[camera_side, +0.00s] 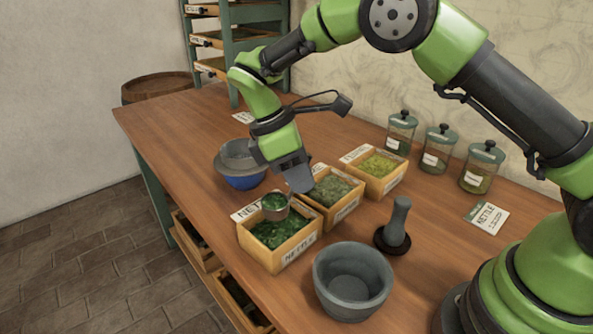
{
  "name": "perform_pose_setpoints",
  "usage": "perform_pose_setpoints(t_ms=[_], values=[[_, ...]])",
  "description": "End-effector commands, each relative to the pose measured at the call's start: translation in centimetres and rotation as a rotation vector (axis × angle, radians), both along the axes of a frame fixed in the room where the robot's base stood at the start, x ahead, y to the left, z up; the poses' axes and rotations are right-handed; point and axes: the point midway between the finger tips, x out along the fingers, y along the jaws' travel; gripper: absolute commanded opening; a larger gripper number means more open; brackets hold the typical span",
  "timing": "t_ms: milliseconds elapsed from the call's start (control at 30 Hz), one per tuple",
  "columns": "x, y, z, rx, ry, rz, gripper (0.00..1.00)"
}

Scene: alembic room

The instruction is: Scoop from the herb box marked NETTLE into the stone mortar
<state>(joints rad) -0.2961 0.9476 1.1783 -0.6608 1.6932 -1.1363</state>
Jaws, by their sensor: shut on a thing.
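The herb box marked NETTLE (283,263) is an open wooden box with dark green leaves in it, at the near side of the table. My gripper (298,183) is shut, seemingly on the handle of a small scoop (276,214), and points down behind the box. The handle is mostly hidden by the gripper. The scoop's round cup holds green herb and is over the back part of the NETTLE box; I cannot tell whether it touches the leaves. The grey stone mortar (352,291) stands upright to the right of the box and looks empty inside.
Two more herb boxes (346,207) (387,182) stand in a row behind the NETTLE box. A grey pestle (397,224) stands upright on a dark base behind the mortar. A blue bowl with a grey pan (237,168) is at left. Lidded jars (437,152) line the wall.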

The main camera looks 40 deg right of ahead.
Motion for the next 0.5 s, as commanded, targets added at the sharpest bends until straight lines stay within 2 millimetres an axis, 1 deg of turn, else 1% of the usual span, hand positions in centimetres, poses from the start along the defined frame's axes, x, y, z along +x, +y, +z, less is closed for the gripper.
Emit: perform_pose_setpoints(t_ms=[33, 167, 200, 400, 500], values=[[-1.1, 0.5, 0.5, -0.002, 0.001, 0.031, 0.0], [-4.4, 1.4, 1.5, -0.005, 0.001, 0.116, 0.0], [-5.4, 1.6, 1.7, -0.005, -0.001, 0.142, 0.0], [-10.8, 1.8, 2.6, 0.001, -0.003, 0.249, 0.0], [-12.8, 1.5, 2.8, 0.005, -0.003, 0.286, 0.0]])
